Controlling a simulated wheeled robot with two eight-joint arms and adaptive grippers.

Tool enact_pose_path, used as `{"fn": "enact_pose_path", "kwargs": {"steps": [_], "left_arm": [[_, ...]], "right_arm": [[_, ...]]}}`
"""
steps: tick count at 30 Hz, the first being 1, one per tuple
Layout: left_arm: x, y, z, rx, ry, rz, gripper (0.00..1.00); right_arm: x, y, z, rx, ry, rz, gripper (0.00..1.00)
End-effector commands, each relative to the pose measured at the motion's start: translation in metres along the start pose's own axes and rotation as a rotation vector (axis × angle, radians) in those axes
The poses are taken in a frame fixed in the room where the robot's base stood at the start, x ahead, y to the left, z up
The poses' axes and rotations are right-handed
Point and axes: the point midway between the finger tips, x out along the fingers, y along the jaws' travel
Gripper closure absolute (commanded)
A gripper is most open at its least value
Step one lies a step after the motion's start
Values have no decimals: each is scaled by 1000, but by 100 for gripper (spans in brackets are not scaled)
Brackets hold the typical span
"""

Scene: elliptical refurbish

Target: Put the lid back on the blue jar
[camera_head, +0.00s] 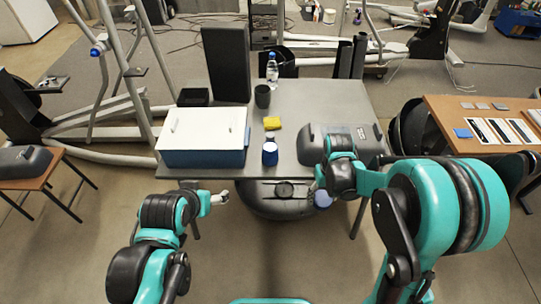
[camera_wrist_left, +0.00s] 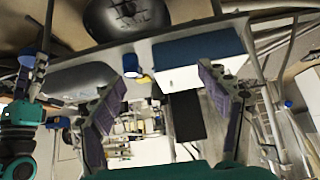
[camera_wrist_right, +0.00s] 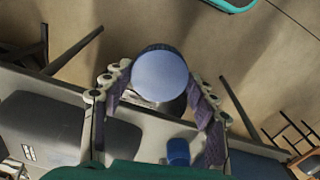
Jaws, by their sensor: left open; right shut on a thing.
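The blue jar (camera_head: 270,156) stands upright near the front edge of the grey table (camera_head: 300,168), between a white-topped box and a grey case. It also shows in the right wrist view (camera_wrist_right: 178,150) and the left wrist view (camera_wrist_left: 131,63). My right gripper (camera_head: 317,187) is shut on the round blue lid (camera_head: 322,199), in front of the table and apart from the jar. In the right wrist view the lid (camera_wrist_right: 160,76) shows as a pale blue disc between the fingers. My left gripper (camera_head: 221,198) is open and empty, left of the jar and before the table edge.
The white-and-blue box (camera_head: 203,156) stands left of the jar and the grey case (camera_head: 364,148) right of it. A yellow sponge (camera_head: 272,123), a dark cup (camera_head: 262,97) and a water bottle (camera_head: 272,70) stand behind. A black rounded object (camera_head: 262,207) is below the front edge.

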Motion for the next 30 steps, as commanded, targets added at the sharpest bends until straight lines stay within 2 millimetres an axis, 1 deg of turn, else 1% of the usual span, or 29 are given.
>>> {"fn": "enact_pose_path", "kwargs": {"steps": [1, 3, 5, 9, 11, 12, 14, 15, 19, 21, 24, 27, 30], "left_arm": [[13, 4, -12, 9, 20, 9, 24], [32, 12, -30, 23, 56, 22, 24], [49, 18, -45, 34, 89, 34, 24], [93, 36, -74, 60, 165, 62, 24], [112, 45, -85, 71, 197, 74, 24], [125, 51, -90, 78, 219, 82, 24], [146, 60, -98, 87, 252, 94, 24], [159, 67, -102, 94, 272, 102, 24], [203, 88, -109, 111, 343, 129, 24], [226, 99, -109, 120, 380, 143, 24], [253, 113, -106, 132, 425, 160, 24], [274, 124, -100, 139, 463, 174, 24], [288, 131, -95, 144, 488, 184, 24]], "right_arm": [[5, -2, -3, -73, 0, 0, 61], [10, -5, -8, -203, 0, 0, 61], [14, -8, -12, -321, 0, 0, 61], [22, -16, -21, -599, 0, 0, 61], [26, -19, -24, -717, 0, 0, 61], [28, -21, -27, -796, 0, 0, 61], [32, -25, -31, -916, 0, 0, 61], [35, -27, -34, -995, 0, 0, 61], [43, -34, -42, -1252, 0, 0, 61], [47, -38, -46, -1387, 0, 0, 61], [52, -43, -51, -1558, 0, 0, 61], [56, -47, -55, -1696, 0, 0, 61], [58, -50, -57, -1793, 0, 0, 61]]}}
